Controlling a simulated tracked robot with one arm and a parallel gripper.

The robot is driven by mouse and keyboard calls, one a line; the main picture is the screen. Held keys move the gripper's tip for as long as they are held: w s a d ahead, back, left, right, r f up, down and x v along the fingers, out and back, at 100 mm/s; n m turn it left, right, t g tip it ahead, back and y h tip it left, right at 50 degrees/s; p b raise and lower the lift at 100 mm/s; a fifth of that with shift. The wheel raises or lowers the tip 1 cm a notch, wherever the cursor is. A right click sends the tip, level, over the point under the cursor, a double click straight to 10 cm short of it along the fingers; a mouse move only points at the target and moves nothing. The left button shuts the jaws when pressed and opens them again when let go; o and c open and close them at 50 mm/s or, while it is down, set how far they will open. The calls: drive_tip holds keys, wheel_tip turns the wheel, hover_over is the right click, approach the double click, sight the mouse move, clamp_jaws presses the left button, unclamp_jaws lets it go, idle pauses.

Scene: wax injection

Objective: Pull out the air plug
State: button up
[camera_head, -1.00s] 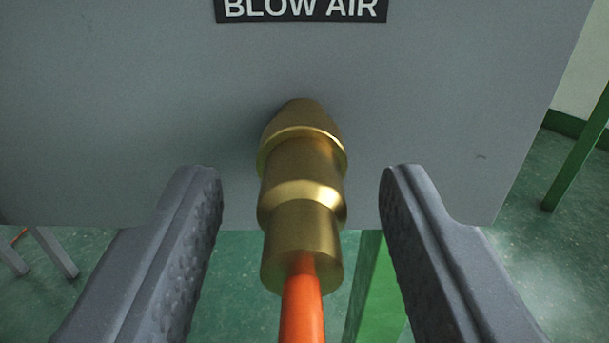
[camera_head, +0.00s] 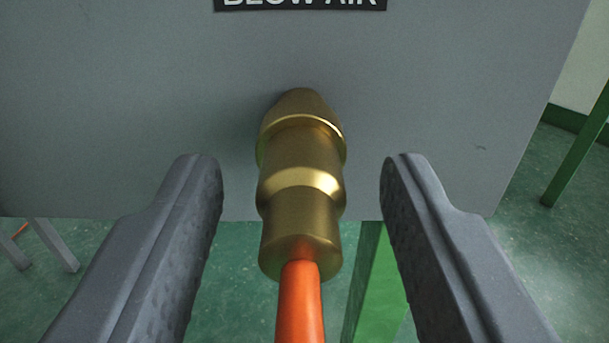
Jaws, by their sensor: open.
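The air plug (camera_head: 300,190) is a brass fitting with stepped rings. Its far end meets the grey panel (camera_head: 420,90), and an orange hose (camera_head: 301,305) runs from its near end toward me. My gripper (camera_head: 301,185) is open, with one dark grey finger on each side of the plug. There is a visible gap between the plug and each finger, so neither touches it. The exact joint between plug and panel is hidden behind the plug's rounded far end.
A black label (camera_head: 300,4) reading "BLOW AIR", partly cut off, is above the plug. Below the panel are a green post (camera_head: 375,290) and the green floor (camera_head: 245,290). Grey legs (camera_head: 50,245) stand at left, and another green leg (camera_head: 580,150) at right.

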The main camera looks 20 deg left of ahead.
sight(298, 273)
idle(0.6)
clamp_jaws()
drive_tip(key=shift+s, duration=0.1)
drive_tip(key=shift+p+v, duration=0.8)
drive_tip(key=shift+v, duration=2.05)
drive_tip(key=shift+d, duration=0.1)
